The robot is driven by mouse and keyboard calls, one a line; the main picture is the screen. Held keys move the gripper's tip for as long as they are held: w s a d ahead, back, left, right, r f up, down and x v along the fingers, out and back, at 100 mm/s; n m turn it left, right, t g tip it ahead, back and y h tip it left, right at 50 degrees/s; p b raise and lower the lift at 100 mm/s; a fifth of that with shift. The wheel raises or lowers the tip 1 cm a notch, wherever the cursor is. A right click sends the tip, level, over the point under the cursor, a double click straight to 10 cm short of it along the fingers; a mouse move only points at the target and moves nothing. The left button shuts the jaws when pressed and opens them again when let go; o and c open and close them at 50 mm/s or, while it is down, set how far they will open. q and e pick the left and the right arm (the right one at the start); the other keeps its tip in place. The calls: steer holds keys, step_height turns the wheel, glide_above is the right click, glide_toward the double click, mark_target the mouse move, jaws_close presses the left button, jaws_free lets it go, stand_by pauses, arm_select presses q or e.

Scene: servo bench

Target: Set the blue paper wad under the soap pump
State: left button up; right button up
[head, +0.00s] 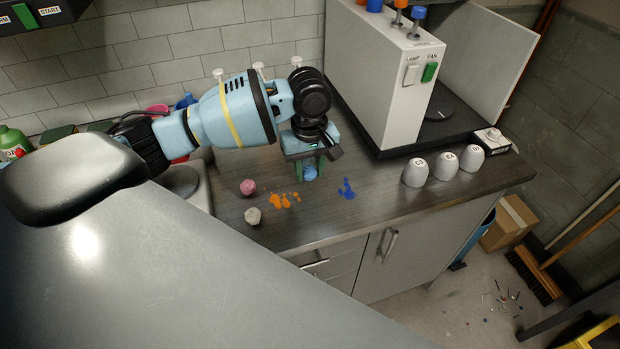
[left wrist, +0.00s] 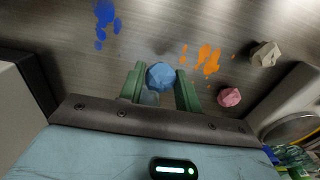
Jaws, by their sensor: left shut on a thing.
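My left gripper (head: 308,168) points down over the dark bench top, with its green fingers on either side of the blue paper wad (head: 310,174). It is shut on the wad. The wad also shows between the fingertips in the left wrist view (left wrist: 160,76). I cannot tell whether the wad touches the bench. I cannot make out a soap pump for sure; my arm hides part of the bench along the wall. My right gripper is not in view.
A pink wad (head: 248,187) and a cream wad (head: 253,216) lie left of the gripper. Orange splotches (head: 284,201) and blue splotches (head: 347,189) mark the bench. Three upturned white cups (head: 445,166) stand right, before a grey cabinet (head: 390,90) with switches.

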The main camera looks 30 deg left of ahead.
mark_target(309, 180)
arm_select(q)
step_height(309, 180, down, 4)
steer(key=shift+s+r, duration=0.1)
steer(key=shift+r, duration=0.05)
steer(key=o, duration=0.9)
